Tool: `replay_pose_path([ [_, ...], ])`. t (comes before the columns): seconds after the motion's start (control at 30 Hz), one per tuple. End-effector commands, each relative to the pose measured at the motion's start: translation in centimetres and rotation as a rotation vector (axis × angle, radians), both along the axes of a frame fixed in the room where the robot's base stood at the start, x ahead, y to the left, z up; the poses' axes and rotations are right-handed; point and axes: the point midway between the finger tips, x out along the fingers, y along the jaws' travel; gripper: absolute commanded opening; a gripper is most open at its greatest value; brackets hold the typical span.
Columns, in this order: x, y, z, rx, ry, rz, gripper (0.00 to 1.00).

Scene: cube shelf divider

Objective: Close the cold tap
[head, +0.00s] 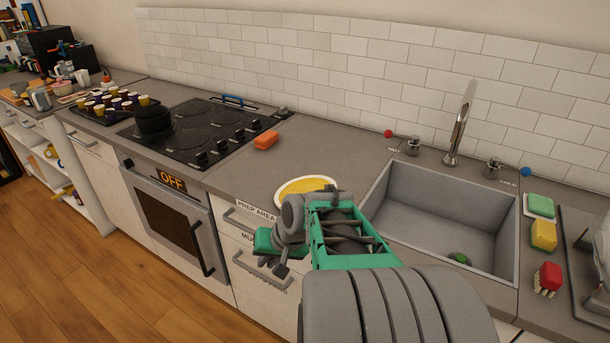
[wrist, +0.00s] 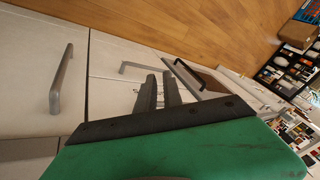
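The cold tap (head: 492,167) is a small metal valve right of the faucet, behind the sink's back right corner. Its lever points right and ends in a blue ball (head: 526,172); a COLD label is in front. The tall metal faucet (head: 460,125) stands left of it over the sink. I cannot make out any water flow. My gripper (head: 280,268) is in front of the counter, far left of and below the cold tap. In the wrist view, my gripper's (wrist: 159,76) dark fingers show a narrow gap with nothing between them, near drawer fronts and handles.
The hot tap (head: 412,147) has a red ball on a lever pointing left. The grey sink (head: 430,205) holds a small green item (head: 460,258). Sponges (head: 543,235) and a red brush (head: 548,279) lie right of it. A yellow plate (head: 306,187) sits behind my arm.

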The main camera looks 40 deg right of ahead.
Motion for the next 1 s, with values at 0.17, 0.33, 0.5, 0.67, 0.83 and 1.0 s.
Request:
replay_pose_path([
  [0.17, 0.0, -12.5, 7.5, 0.211, -0.23, -0.408, 0.11],
  [0.33, -2.1, -19.3, 9.7, 0.318, -0.395, -0.619, 0.11],
  [0.5, -2.7, -21.6, 10.0, 0.354, -0.459, -0.69, 0.11],
  [0.67, -0.8, -21.7, 8.7, 0.354, -0.458, -0.687, 0.11],
  [0.83, 1.5, -21.9, 7.0, 0.354, -0.456, -0.686, 0.11],
  [1.0, 3.0, -22.2, 5.8, 0.35, -0.458, -0.688, 0.11],
])
